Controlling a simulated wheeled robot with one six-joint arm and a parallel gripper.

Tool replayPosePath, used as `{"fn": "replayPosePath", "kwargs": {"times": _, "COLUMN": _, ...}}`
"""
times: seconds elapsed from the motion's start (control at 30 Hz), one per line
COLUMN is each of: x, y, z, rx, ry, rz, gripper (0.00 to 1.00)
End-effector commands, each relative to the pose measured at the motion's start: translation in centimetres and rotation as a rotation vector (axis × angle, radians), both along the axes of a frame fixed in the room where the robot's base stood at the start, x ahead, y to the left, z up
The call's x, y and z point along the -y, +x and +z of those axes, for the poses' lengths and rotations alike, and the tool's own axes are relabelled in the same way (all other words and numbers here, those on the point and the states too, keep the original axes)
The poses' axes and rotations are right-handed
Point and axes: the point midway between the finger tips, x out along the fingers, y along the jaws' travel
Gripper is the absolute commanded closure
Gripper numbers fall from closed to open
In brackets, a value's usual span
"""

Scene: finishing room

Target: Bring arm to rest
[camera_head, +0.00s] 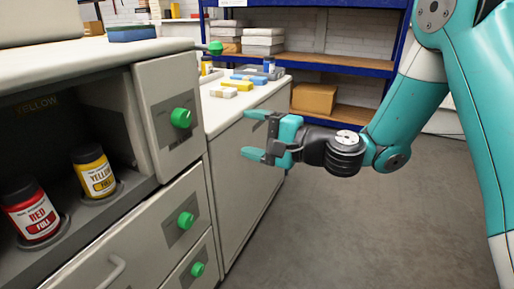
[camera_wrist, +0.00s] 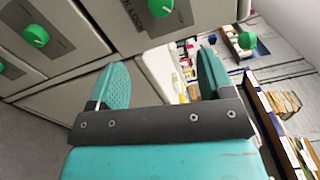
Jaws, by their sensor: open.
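My arm (camera_head: 405,115) reaches in from the right in the head view, bent at the elbow, with its forearm level. My gripper (camera_head: 253,135) is open and empty, pointing left, in front of the grey cabinet side and below the white counter top. In the wrist view my gripper (camera_wrist: 160,82) shows its two teal fingers spread apart with nothing between them. The cabinet front with green knobs lies beyond the fingers, and I see no contact with it.
A red jar (camera_head: 34,212) and a yellow jar (camera_head: 95,172) stand in the open cabinet bay at left. Green knobs (camera_head: 181,118) stick out from the cabinet front. A blue shelf rack (camera_head: 335,64) holds a cardboard box (camera_head: 314,98). The grey floor (camera_head: 370,225) is clear.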

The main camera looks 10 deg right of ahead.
Motion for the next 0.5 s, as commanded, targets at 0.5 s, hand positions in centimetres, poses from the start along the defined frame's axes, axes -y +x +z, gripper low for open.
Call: {"fn": "replayPosePath", "kwargs": {"times": 0.5, "x": 0.08, "y": -0.93, "z": 0.26, "rx": 0.012, "ry": -0.021, "rz": 0.022, "gripper": 0.26}}
